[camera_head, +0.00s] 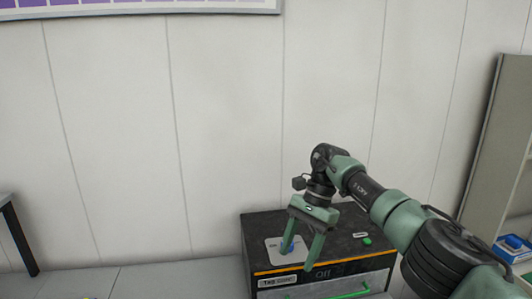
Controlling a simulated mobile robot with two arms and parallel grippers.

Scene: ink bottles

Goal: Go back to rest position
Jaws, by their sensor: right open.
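My right arm comes in from the right, and my right gripper (299,254) points down over the left part of a black box-shaped device (335,226). Its two fingers are apart. A light square plate (271,251) on the device's top lies behind and beside the left finger. A small blue patch (291,244) shows by the left finger; I cannot tell what it is or whether the finger touches it. My left gripper is not in view.
The device front has an "Off" display (323,274) and a green handle (345,296). A green button (367,241) is on top. At right, a shelf unit (484,150) holds a blue and white item (512,246). A pale panelled wall (110,150) stands behind.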

